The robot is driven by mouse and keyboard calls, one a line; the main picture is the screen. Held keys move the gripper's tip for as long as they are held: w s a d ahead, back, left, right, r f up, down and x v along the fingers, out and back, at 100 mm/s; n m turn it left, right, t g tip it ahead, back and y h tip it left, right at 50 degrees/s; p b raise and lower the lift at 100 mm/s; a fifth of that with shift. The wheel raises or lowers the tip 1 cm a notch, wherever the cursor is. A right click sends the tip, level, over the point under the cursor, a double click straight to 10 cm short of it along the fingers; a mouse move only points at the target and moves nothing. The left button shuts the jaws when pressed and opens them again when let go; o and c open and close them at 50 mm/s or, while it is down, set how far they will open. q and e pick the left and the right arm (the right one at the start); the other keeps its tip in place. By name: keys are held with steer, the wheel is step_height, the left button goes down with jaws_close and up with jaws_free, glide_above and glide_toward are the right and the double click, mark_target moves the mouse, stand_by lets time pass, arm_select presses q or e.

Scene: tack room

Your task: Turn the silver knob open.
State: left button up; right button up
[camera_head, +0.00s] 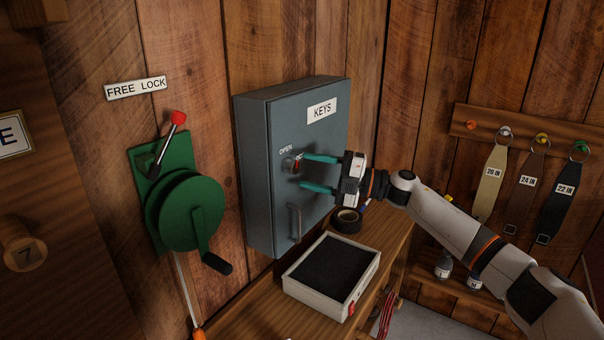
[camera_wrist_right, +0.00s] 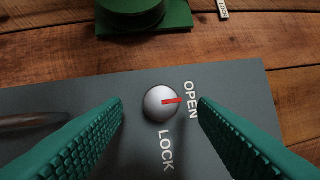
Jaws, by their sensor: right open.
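The silver knob (camera_head: 288,165) sits on the front of the grey KEYS cabinet (camera_head: 262,200), beneath the word OPEN. In the right wrist view the round knob (camera_wrist_right: 159,104) has a red pointer aimed at the word OPEN (camera_wrist_right: 190,100). The word LOCK (camera_wrist_right: 167,152) is a quarter turn away. My right gripper (camera_head: 303,171) is open, its green fingers reaching towards the cabinet front. In the right wrist view its fingertips (camera_wrist_right: 161,104) lie on either side of the knob, with gaps on both sides. My left gripper is in neither view.
A green winch (camera_head: 190,212) with a red-tipped lever is on the wall left of the cabinet. The cabinet handle (camera_head: 294,222) is below the knob. A tray (camera_head: 348,306) and a dark tape roll (camera_head: 346,221) are on the wooden bench (camera_head: 245,313). Straps (camera_head: 491,180) hang at right.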

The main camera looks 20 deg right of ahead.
steer(key=b+v, duration=0.2)
steer(key=v, duration=0.7)
steer(key=shift+f, duration=0.1)
